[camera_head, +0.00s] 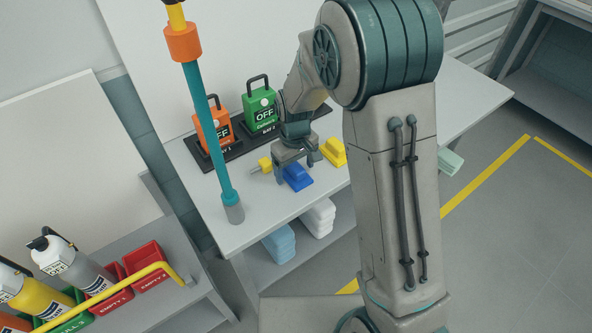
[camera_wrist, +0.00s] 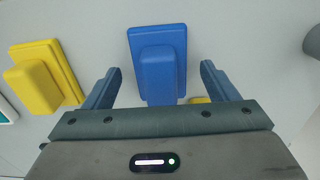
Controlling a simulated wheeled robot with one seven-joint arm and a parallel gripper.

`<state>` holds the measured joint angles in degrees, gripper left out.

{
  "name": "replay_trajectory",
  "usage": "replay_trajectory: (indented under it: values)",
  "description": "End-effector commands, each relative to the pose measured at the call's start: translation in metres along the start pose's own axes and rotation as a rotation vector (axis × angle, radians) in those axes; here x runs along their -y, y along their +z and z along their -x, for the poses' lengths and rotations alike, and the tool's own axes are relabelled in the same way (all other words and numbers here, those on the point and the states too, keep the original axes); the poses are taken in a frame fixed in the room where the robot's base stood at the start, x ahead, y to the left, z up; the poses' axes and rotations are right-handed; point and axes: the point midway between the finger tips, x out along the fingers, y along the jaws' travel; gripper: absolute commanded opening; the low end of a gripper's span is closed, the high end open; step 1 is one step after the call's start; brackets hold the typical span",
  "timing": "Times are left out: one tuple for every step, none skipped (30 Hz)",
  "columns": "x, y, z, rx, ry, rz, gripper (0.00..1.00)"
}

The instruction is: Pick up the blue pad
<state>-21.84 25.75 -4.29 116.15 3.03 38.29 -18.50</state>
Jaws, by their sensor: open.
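The blue pad (camera_head: 297,178) lies flat on the white table near its front edge, a raised block on a wider base. In the wrist view the blue pad (camera_wrist: 158,65) is ahead of my gripper, in line with the gap between the fingers. My gripper (camera_head: 292,166) is right above or beside the pad, pointing down. In the wrist view my gripper (camera_wrist: 158,85) has its fingers wide apart, one to each side of the pad's near end. Nothing is held. Whether the fingertips reach the pad's height cannot be told.
A yellow pad (camera_head: 333,152) lies right of the blue one, and a small yellow object (camera_head: 264,164) lies left. An orange OFF box (camera_head: 213,130) and a green OFF box (camera_head: 261,108) stand behind. A teal pole (camera_head: 207,130) rises left. Stacked cloths (camera_head: 279,243) lie on the shelf below.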

Motion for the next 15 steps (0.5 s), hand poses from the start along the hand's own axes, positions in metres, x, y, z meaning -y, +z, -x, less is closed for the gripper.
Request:
replay_trajectory:
  values:
    - [0.0,0.0002,-0.0029,0.0,0.0,0.0,0.8]
    - [-0.0001,0.0,-0.004,-0.001,0.001,0.0,0.8]
    - [-0.0001,-0.0001,-0.0048,-0.001,0.001,0.0,0.8]
    - [-0.0001,-0.0001,-0.0051,-0.002,0.001,0.0,0.8]
    - [-0.0002,-0.0002,-0.0051,-0.002,0.001,0.0,0.8]
    - [-0.0002,-0.0002,-0.005,-0.002,0.001,0.0,0.8]
    - [-0.0002,-0.0002,-0.005,-0.002,0.001,0.0,0.8]
    - [-0.0002,-0.0002,-0.0049,-0.002,0.001,0.0,0.8]
    - [-0.0002,-0.0002,-0.0049,-0.002,0.001,0.0,0.74]
    - [-0.0002,-0.0002,-0.0048,-0.002,0.001,0.0,0.66]
    - [-0.0002,-0.0002,-0.0048,-0.002,0.001,0.0,0.58]
    - [-0.0002,-0.0003,-0.0047,-0.002,0.001,0.0,0.47]
    - [-0.0002,-0.0002,-0.0047,-0.002,0.001,0.0,0.38]
    - [-0.0002,-0.0002,-0.0047,-0.002,0.001,0.0,0.32]
    - [-0.0003,-0.0003,-0.0047,-0.002,0.001,0.0,0.32]
